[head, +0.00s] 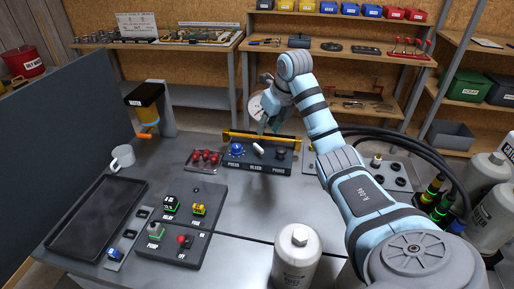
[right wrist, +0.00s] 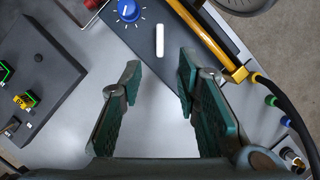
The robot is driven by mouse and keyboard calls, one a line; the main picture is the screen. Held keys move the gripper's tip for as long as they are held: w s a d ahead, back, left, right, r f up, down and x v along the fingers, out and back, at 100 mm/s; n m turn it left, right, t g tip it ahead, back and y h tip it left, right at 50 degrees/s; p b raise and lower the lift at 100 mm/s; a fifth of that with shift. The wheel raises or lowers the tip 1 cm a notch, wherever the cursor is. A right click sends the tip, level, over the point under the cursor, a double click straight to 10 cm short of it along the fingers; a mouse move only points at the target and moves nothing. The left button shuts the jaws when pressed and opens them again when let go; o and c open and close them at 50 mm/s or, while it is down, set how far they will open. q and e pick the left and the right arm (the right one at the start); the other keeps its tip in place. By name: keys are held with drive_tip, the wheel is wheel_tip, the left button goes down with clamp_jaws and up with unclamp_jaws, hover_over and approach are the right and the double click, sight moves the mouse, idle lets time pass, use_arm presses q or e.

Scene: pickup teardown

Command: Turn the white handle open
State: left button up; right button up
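The white handle (head: 258,149) is a short white bar on a dark control panel (head: 270,163), between a blue knob (head: 237,149) and a black knob (head: 280,153). In the right wrist view the white handle (right wrist: 160,42) stands nearly upright in the picture, just beyond the fingertips. My left gripper is not in view.
A yellow bar (right wrist: 207,37) runs along the panel's far edge, close to the right finger. Red knobs (head: 205,157) sit left of the panel. A white bottle (head: 297,258) stands at the front. Black hoses (head: 432,150) curve at the right.

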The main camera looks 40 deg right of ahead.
sight(259, 147)
drive_tip(key=x, duration=1)
drive_tip(key=shift+w+d+f, duration=0.1)
drive_tip(key=shift+w+f, duration=0.1)
clamp_jaws()
